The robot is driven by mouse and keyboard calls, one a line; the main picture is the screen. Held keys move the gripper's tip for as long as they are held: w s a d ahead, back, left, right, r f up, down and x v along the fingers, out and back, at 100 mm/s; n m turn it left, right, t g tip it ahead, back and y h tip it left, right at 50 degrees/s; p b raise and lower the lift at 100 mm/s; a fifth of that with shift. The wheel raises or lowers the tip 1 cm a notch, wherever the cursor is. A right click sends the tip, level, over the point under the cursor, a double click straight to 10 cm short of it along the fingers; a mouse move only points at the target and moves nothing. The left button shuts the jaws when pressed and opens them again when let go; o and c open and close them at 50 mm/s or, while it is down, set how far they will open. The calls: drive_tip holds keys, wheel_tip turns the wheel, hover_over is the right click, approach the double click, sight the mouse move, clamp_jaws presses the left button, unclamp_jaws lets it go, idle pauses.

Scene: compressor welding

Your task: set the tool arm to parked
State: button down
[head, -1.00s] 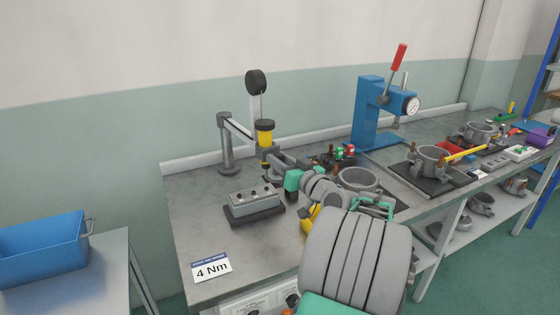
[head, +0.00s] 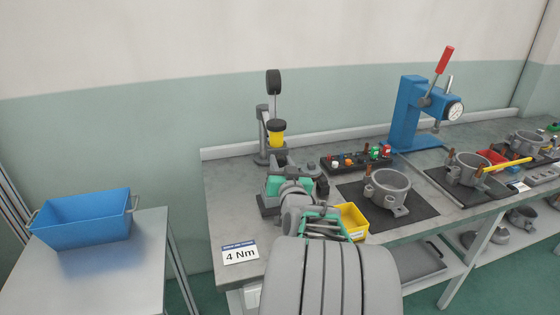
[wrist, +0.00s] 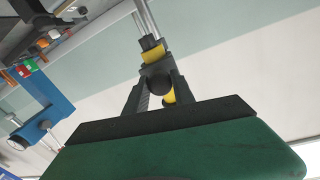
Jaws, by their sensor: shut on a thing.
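The tool arm (head: 262,128) stands at the back left of the bench: a grey post with a jointed arm and a hanging black and yellow driver (head: 277,136). The driver now hangs close to the post, just right of it and in front. My gripper (head: 281,163) is at the driver's lower end. In the wrist view the fingers (wrist: 156,95) are shut on a dark round part of the driver, with its yellow band (wrist: 153,53) beyond. My wrist hides part of the hold in the head view.
A yellow bin (head: 352,221), a pot-like housing (head: 387,190) and a rack of small coloured parts (head: 350,161) are to the right. A blue press (head: 408,112) stands further right. A "4 Nm" sign (head: 240,254) lies front left.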

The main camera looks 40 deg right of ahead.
drive_tip(key=c, duration=1.1)
unclamp_jaws()
drive_tip(key=shift+o, duration=0.2)
drive_tip(key=shift+s, duration=0.1)
drive_tip(key=b+v, duration=0.1)
drive_tip(key=v, duration=0.6)
drive_tip(key=shift+s+a, duration=0.2)
drive_tip(key=shift+s, duration=0.1)
drive_tip(key=shift+c, duration=0.3)
